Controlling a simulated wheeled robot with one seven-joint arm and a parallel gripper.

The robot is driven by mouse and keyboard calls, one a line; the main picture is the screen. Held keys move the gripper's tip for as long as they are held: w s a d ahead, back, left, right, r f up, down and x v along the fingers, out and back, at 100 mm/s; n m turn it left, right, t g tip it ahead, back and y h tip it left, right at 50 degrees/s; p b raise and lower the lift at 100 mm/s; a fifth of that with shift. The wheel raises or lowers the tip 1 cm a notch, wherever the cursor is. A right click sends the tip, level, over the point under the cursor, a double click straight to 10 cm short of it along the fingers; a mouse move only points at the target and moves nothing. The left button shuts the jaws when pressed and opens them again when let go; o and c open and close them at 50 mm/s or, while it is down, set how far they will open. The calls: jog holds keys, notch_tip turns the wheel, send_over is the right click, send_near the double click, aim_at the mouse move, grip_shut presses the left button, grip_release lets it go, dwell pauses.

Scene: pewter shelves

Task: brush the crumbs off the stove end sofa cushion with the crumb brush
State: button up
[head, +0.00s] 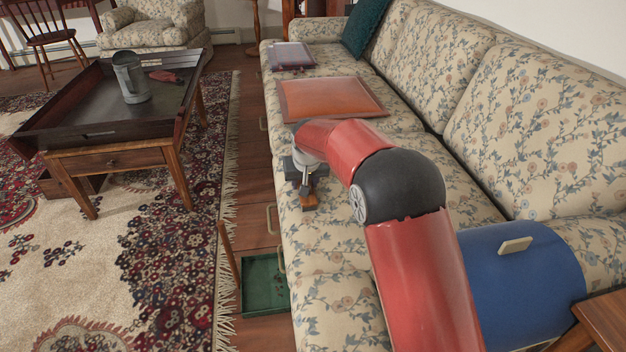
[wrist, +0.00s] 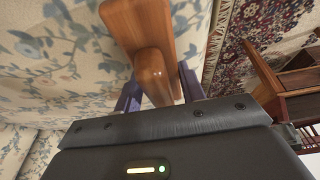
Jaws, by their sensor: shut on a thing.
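My gripper (head: 306,172) is low over the front edge of the floral sofa's seat (head: 345,235). It is shut on the crumb brush, whose wooden part (head: 309,194) shows below it. In the wrist view the brush's orange-brown wood (wrist: 152,75) stands between the two purplish fingers of my gripper (wrist: 158,92), with the floral fabric close behind. The brush's bristles are mostly hidden, and I cannot tell whether they touch the cushion. No crumbs can be made out. No stove is in view, so I cannot tell which cushion is at its end.
An orange-brown flat panel (head: 330,97) and a smaller grey one (head: 291,56) lie farther along the seat. A teal pillow (head: 365,24) leans at the far end. A green tray (head: 265,287) is on the floor by the sofa. A table (head: 118,160) holds a metal jug (head: 131,78).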

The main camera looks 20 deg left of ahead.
jog(key=shift+s+a+f+p, duration=0.1)
jog(key=shift+s+a, duration=0.3)
jog(key=shift+a, duration=0.4)
jog(key=shift+s+a+p, duration=0.15)
jog(key=shift+s+a, duration=0.25)
jog(key=shift+a, duration=0.4)
jog(key=shift+s+a+f+p, duration=0.1)
jog(key=shift+s+a, duration=0.3)
jog(key=shift+a, duration=0.4)
jog(key=a, duration=0.1)
jog(key=s+a, duration=0.1)
jog(key=a, duration=0.1)
jog(key=shift+s+a+r+p, duration=0.15)
jog(key=shift+s+p, duration=0.1)
jog(key=shift+p, duration=0.15)
notch_tip(320, 180, up, 8)
jog(key=p, duration=0.5)
